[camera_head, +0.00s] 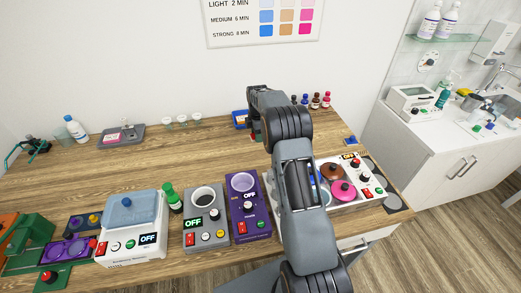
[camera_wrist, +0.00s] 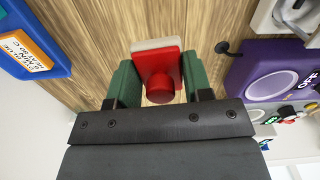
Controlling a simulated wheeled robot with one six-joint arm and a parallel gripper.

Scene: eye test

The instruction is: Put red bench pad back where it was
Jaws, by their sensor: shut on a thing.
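My gripper (camera_wrist: 159,72) has green fingers, shut on a red piece (camera_wrist: 157,66) with a round red knob and a pale plate at its far end. I take this for the red bench pad. The wood table lies beyond it; I cannot tell whether the pad touches it. In the head view my gripper (camera_head: 256,137) is over the back middle of the table, beside a blue box (camera_head: 240,119), and the pad is mostly hidden by my arm. The spot where the pad was is not clear from these frames.
The blue box also shows in the wrist view (camera_wrist: 30,45), with a purple device (camera_wrist: 270,85) at right. A grey device (camera_head: 205,218) and a white bath unit (camera_head: 132,228) line the front. Small bottles (camera_head: 315,101) stand behind right.

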